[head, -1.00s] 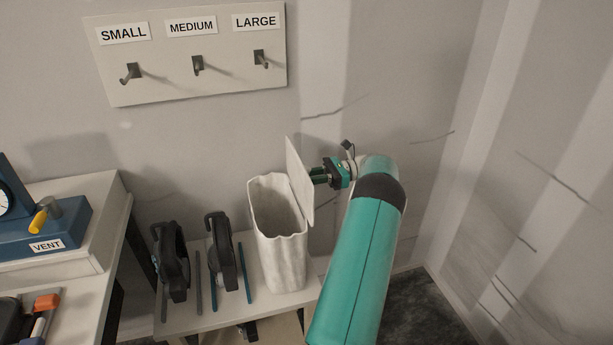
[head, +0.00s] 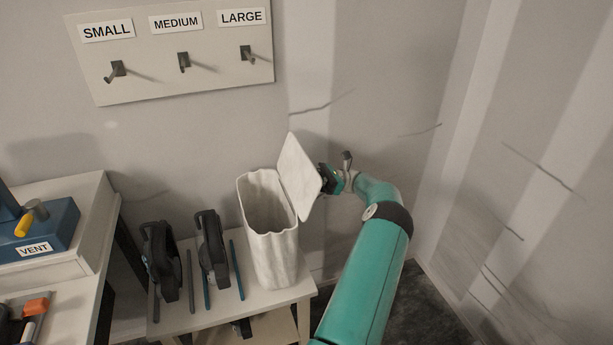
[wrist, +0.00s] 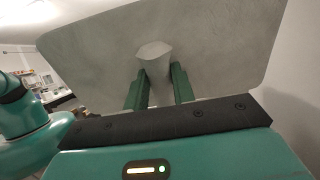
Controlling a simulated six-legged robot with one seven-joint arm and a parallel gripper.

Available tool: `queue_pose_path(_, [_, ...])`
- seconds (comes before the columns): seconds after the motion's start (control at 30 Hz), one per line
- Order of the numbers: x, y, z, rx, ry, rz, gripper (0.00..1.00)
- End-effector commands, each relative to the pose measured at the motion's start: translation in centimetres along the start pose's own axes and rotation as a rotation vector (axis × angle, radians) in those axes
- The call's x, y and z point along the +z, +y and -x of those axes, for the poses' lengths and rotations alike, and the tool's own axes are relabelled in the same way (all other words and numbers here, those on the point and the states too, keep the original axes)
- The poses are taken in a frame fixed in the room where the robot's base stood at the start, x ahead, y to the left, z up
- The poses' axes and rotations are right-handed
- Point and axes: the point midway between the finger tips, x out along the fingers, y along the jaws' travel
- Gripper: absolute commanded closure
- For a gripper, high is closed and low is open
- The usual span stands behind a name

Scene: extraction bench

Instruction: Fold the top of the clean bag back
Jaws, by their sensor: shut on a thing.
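The clean bag (head: 273,255) is a tall white open-topped bag standing upright on a small white bench. My gripper (head: 324,179) is at the right of the flap. In the wrist view the flap (wrist: 215,45) fills the upper part, and the two green fingers of my gripper (wrist: 159,88) are shut on a pale tab (wrist: 153,56) on it. The fingertips are partly hidden behind the flap in the head view.
Two black clamps (head: 160,262) (head: 211,250) and several thin rods stand left of the bag on the bench (head: 260,302). A hook board (head: 175,50) hangs on the wall behind. A blue vent box (head: 48,237) is at far left. The wall is close on the right.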

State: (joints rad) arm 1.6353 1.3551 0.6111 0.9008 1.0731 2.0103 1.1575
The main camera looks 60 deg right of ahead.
Motion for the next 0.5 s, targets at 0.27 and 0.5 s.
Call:
queue_pose_path(0.27, [-0.1, 0.01, 0.01, 0.0, 0.002, -0.002, 0.52])
queue_pose_path(0.5, [-0.03, 0.0, -0.02, 0.0, 0.002, -0.001, 0.52])
